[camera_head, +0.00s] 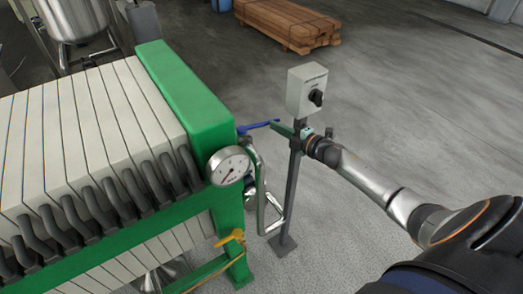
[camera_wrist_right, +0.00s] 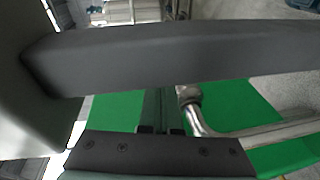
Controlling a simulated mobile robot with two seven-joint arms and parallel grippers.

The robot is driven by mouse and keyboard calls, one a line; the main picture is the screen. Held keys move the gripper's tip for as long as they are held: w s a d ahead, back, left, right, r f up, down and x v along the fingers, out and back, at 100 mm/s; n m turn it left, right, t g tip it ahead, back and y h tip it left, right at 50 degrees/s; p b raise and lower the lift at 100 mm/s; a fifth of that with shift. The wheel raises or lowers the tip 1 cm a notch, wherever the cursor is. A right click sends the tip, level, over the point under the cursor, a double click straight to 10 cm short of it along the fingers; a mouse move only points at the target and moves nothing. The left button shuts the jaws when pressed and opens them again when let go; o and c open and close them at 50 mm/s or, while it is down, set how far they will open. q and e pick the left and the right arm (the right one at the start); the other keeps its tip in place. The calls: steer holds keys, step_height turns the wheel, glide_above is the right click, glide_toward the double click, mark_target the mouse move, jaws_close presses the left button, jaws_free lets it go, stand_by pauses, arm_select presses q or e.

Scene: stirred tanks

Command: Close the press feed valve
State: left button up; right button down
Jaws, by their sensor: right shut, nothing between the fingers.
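A green-framed filter press (camera_head: 188,85) with white plates fills the left of the head view. A blue lever handle (camera_head: 258,126) sticks out at its right end, above a silver pipe (camera_head: 270,210). A yellow handle (camera_head: 236,237) sits lower on the frame. No label shows which one is the press feed valve. My right gripper (camera_head: 284,130) is shut and empty, its tips close to the free end of the blue lever; touching or apart I cannot tell. The wrist view shows the fingers (camera_wrist_right: 156,112) and the pipe (camera_wrist_right: 192,110), but no lever clearly. My left gripper is out of view.
A grey switch box (camera_head: 308,90) on a thin post (camera_head: 292,185) stands right at my right gripper. The post crosses close in front of the wrist camera as a dark bar (camera_wrist_right: 190,55). A pressure gauge (camera_head: 229,166) is on the press corner. Timber (camera_head: 287,25) lies behind; floor right is clear.

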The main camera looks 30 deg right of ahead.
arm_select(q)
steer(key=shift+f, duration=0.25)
arm_select(e)
steer(key=shift+w+d, duration=0.3)
steer(key=shift+w, duration=0.25)
